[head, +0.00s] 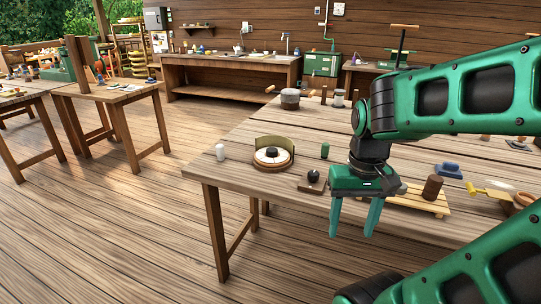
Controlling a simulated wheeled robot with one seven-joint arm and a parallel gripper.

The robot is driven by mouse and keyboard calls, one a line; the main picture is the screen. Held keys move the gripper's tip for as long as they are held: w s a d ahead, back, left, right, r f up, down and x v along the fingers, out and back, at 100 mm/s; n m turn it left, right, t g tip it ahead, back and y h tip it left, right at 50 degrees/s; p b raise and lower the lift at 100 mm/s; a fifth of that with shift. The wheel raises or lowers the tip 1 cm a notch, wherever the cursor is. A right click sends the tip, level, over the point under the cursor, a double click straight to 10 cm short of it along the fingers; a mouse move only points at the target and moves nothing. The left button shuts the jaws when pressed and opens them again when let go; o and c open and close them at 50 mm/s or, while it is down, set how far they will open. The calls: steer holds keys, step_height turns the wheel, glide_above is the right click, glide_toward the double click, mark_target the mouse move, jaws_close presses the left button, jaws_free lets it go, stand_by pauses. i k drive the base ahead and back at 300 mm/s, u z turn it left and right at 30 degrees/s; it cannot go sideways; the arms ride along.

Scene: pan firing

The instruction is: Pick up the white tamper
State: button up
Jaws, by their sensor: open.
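A small white upright cylinder (220,152), which looks like the white tamper, stands near the left end of the wooden table (240,180). It is small in the picture, so its finer shape cannot be told. My gripper (354,226) points down at the table's front edge, well to the right of the white cylinder and apart from it. Its two teal fingers are spread, with nothing between them.
A round wooden piece with a white disc, black knob and curved olive guard (272,157) stands right of the white cylinder. A slatted board (415,201) holds a brown cylinder (433,187).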

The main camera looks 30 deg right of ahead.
mark_target(220, 149)
steer(key=u, duration=0.05)
steer(key=k, duration=0.55)
steer(key=u, duration=0.4)
steer(key=i, duration=0.5)
steer(key=u, duration=0.55)
steer(key=i, duration=1.2)
steer(key=z, duration=0.55)
steer(key=i, duration=0.9)
steer(key=z, duration=0.55)
